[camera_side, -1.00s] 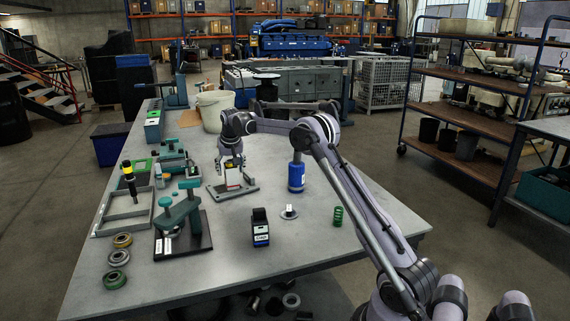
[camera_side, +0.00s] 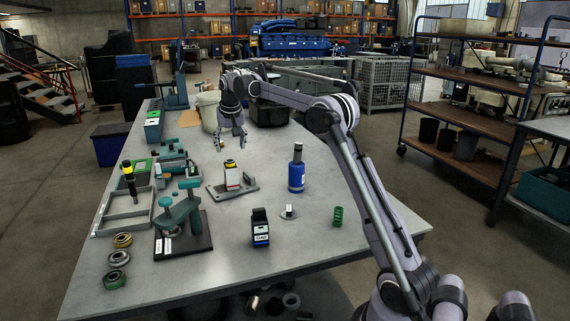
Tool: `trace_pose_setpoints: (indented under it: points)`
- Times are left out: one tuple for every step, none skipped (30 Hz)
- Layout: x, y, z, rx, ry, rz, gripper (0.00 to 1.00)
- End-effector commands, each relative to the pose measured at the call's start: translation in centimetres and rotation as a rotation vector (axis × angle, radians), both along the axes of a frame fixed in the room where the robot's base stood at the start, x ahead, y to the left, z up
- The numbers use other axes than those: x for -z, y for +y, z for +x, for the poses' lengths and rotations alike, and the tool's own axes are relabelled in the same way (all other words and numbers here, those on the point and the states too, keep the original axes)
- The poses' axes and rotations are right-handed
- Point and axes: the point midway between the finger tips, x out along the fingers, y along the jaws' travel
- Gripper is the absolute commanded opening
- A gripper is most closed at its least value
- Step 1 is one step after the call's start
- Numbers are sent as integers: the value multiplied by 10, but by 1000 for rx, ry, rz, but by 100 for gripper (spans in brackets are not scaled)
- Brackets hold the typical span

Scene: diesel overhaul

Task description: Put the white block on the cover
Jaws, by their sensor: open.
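A small white block (camera_side: 289,210) stands on a flat round grey disc (camera_side: 284,215), which may be the cover, on the bench right of centre. I cannot tell for sure which of these the task names. My gripper (camera_side: 231,144) is open and empty, above and behind the larger white item and clear of it.
A blue bottle (camera_side: 296,178) stands right of the plate. A black box (camera_side: 260,228), a green spring (camera_side: 338,216) and a teal press (camera_side: 180,216) are nearer the front. A grey tray (camera_side: 123,212) lies left. The front middle of the bench (camera_side: 200,277) is clear.

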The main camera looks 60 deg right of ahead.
Motion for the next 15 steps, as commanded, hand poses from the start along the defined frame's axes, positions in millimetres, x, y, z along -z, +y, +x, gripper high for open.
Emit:
trace_pose_setpoints:
  points:
    - [-3,2,-1,-1,0,0,64]
    - [-4,3,-1,-4,-1,0,64]
    - [-7,7,-2,-9,-2,-1,64]
    - [-9,11,-3,-17,-4,-2,64]
    - [-12,16,-4,-26,-6,-3,64]
    - [-16,25,-7,-41,-10,-4,64]
    - [-19,33,-9,-55,-13,-5,64]
    - [-22,42,-12,-72,-17,-7,64]
    - [-27,56,-17,-98,-22,-9,64]
    - [-30,66,-21,-117,-27,-11,64]
    - [-33,77,-26,-138,-33,-14,64]
    - [-37,91,-33,-166,-39,-18,64]
    - [-39,102,-38,-186,-43,-20,64]
    - [-41,112,-44,-207,-49,-22,64]
    - [-43,126,-52,-234,-56,-26,64]
